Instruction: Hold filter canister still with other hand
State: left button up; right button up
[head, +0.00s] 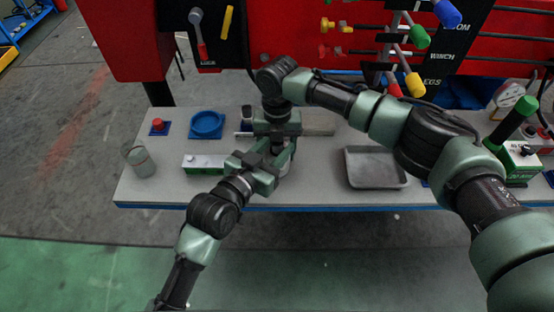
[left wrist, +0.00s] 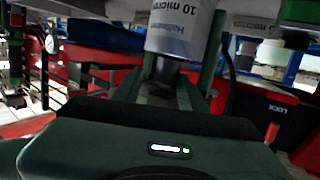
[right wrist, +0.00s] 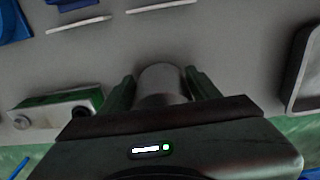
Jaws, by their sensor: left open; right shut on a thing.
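The filter canister (head: 278,148) stands near the middle of the grey bench, mostly hidden by my two grippers. In the left wrist view it is a white cylinder (left wrist: 180,32) with "10 micron" printed on it. My right gripper (head: 277,134) comes down from above and is shut on the canister. In the right wrist view its fingers lie on both sides of the canister's grey round end (right wrist: 161,78). My left gripper (head: 279,160) is open and low at the front, with its fingers pointing at the canister. Whether the left fingers touch it I cannot tell.
A green and white box (head: 204,164), a blue ring-shaped dish (head: 206,124), a red button (head: 157,124) and a clear jar (head: 140,161) stand to the left. A grey metal tray (head: 375,168) lies to the right. Red panels with levers rise behind.

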pick_arm(q)
jog(key=shift+t, duration=0.7)
jog(key=r, duration=0.6)
jog(key=shift+w+a+r, duration=0.2)
jog(key=shift+a, duration=0.1)
jog(key=v, duration=0.5)
jog(key=shift+d, duration=0.1)
jog(key=shift+s+f, duration=0.1)
jog(key=v, duration=0.7)
jog(key=shift+a, duration=0.25)
jog(key=shift+s, duration=0.1)
